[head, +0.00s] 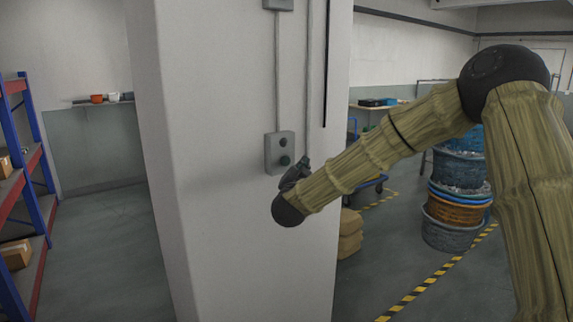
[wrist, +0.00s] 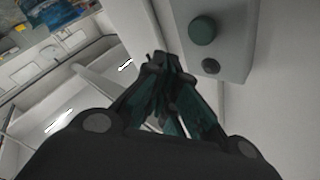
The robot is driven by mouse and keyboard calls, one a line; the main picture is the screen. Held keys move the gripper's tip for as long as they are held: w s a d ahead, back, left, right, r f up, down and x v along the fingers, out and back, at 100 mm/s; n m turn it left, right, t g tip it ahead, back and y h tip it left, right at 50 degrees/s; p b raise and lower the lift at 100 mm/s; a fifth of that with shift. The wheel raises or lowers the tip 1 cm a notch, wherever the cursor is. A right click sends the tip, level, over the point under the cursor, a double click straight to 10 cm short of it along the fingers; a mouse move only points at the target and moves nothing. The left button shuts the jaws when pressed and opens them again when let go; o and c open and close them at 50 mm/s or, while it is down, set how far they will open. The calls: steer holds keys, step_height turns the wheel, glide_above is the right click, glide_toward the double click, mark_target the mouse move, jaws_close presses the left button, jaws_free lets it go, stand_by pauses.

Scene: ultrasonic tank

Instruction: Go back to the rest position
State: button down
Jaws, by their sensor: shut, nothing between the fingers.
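My arm reaches in from the right of the head view, and my gripper (head: 302,163) is at the white pillar's face, just right of the grey button box (head: 279,153). In the wrist view my gripper (wrist: 160,60) is shut and empty, with its fingertips together. The box (wrist: 235,50) shows there at upper right, beside the fingertips, with a green button (wrist: 202,31) and a smaller dark button (wrist: 211,66). I cannot tell whether the fingertips touch the box or the pillar.
The white pillar (head: 220,200) stands close in front. A blue and red shelf (head: 40,180) with cartons is at left. Stacked tubs (head: 455,205) stand behind my arm at right, near yellow-black floor tape (head: 430,283). Floor left of the pillar (head: 110,250) is clear.

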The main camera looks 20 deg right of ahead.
steer(key=shift+s+d, duration=0.1)
steer(key=shift+s, duration=0.25)
steer(key=s+a+f+n+g+y, duration=0.1)
steer(key=s+a+f+n+y, duration=0.2)
steer(key=f, duration=0.9)
steer(key=s+a+f+n+g+y, duration=0.2)
steer(key=s+a+f, duration=0.1)
steer(key=f, duration=0.9)
steer(key=s+a+f+n+g+y, duration=0.1)
steer(key=s+f+n+g, duration=0.1)
steer(key=s+f, duration=0.65)
steer(key=s+a+f+n+g+y, duration=0.15)
steer(key=s+f, duration=0.35)
steer(key=f, duration=0.6)
steer(key=s+f+n+g+y, duration=0.1)
steer(key=s+f+g, duration=0.2)
steer(key=s+f, duration=0.55)
steer(key=s+f+n+g, duration=0.1)
steer(key=s+f+g, duration=0.3)
steer(key=s, duration=0.8)
steer(key=s+d+f+g, duration=0.1)
steer(key=s+f+g, duration=0.1)
steer(key=s, duration=0.7)
steer(key=s+d+f+n+g, duration=0.1)
steer(key=s+d+f+g, duration=0.1)
steer(key=s, duration=0.8)
steer(key=shift+s+f, duration=0.2)
